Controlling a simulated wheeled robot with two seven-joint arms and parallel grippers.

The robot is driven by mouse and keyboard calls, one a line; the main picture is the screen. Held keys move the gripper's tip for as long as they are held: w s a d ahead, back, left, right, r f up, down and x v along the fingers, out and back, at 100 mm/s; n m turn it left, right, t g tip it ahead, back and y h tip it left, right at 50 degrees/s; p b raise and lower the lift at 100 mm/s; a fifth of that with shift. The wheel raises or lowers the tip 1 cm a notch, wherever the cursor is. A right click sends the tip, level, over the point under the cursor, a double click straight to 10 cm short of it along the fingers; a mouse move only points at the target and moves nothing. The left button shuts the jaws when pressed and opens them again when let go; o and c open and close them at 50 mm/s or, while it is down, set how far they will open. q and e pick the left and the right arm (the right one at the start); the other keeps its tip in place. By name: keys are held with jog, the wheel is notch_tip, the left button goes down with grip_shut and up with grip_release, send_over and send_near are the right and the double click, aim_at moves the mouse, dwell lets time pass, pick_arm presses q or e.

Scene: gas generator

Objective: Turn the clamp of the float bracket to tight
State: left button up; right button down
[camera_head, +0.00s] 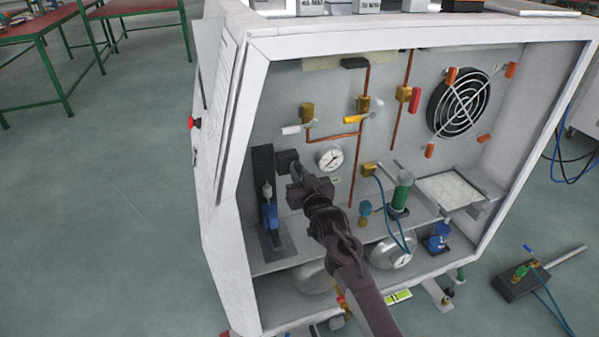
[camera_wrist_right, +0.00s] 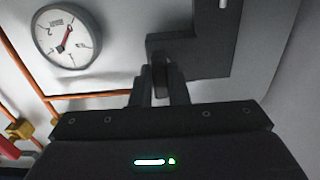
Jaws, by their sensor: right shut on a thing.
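The float bracket is a black upright plate (camera_head: 263,165) at the left of the cabinet, with a dark block (camera_head: 286,160) jutting from its right side. The bracket also shows as a dark shape at the upper right of the right wrist view (camera_wrist_right: 212,58). My right gripper (camera_head: 296,173) reaches in from the front, its fingers at the block. In the right wrist view its two fingers (camera_wrist_right: 159,88) are shut on a thin dark piece, the clamp (camera_wrist_right: 160,72), beside the bracket. The clamp's turn position is hard to read. My left gripper is not in view.
A round gauge (camera_head: 330,156) is on the back panel, right of the gripper. A blue-bodied device (camera_head: 268,212) stands below the bracket. Copper pipes with valves (camera_head: 362,105), a fan (camera_head: 459,103) and a green cylinder (camera_head: 402,190) are farther right. The white cabinet wall (camera_head: 222,190) bounds the left.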

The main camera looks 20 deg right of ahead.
jog(key=shift+f, duration=0.1)
jog(key=c, duration=1.4)
grip_release()
jog(key=shift+s, duration=0.1)
jog(key=shift+s, duration=0.35)
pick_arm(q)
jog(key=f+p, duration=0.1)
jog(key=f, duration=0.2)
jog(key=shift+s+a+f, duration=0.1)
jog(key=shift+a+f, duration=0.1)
pick_arm(e)
jog(key=s, duration=0.7)
jog(key=shift+d, duration=0.15)
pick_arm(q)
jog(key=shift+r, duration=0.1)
